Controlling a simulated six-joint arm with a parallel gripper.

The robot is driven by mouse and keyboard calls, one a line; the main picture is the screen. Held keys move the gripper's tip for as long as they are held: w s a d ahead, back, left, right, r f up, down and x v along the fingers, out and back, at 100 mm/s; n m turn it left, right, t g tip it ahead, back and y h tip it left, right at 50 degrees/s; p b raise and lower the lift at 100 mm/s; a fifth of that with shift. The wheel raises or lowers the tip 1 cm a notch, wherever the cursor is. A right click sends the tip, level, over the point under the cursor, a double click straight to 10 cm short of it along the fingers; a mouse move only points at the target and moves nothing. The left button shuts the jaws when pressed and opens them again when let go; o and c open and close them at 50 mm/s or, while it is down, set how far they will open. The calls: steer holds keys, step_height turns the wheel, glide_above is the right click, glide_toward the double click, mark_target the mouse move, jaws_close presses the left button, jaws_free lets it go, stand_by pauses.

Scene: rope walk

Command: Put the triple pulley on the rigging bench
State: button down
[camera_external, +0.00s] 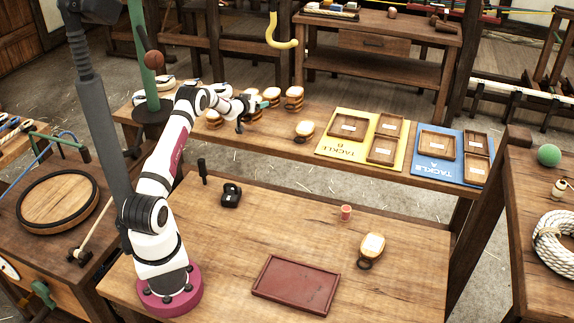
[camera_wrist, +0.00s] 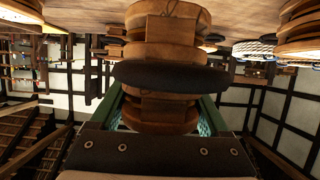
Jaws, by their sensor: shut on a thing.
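My gripper (camera_external: 258,103) is at the long back shelf, with its green fingers closed around a wooden pulley (camera_wrist: 165,53). In the wrist view this pulley is a stack of several round wooden layers with a dark band, and the fingers hide part of it. In the outside view the held pulley is small and partly covered, so its layers are hard to count. Other wooden pulleys stand close by on the shelf, including a tall layered one (camera_external: 294,98) and a lower one (camera_external: 305,130). No label shows which surface is the rigging bench.
The front wooden bench (camera_external: 230,262) holds a red tray (camera_external: 296,284), a pulley (camera_external: 373,245), a small red cup (camera_external: 346,212) and a black object (camera_external: 231,195). Yellow (camera_external: 345,157) and blue (camera_external: 426,172) tackle mats with wooden trays lie right on the shelf. A green post (camera_external: 138,50) stands left.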

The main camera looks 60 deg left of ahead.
steer(key=shift+s+a+f, duration=0.1)
steer(key=shift+a+f, duration=0.15)
steer(key=shift+a, duration=0.05)
steer(key=shift+f, duration=1.9)
jaws_free()
steer(key=shift+f, duration=0.15)
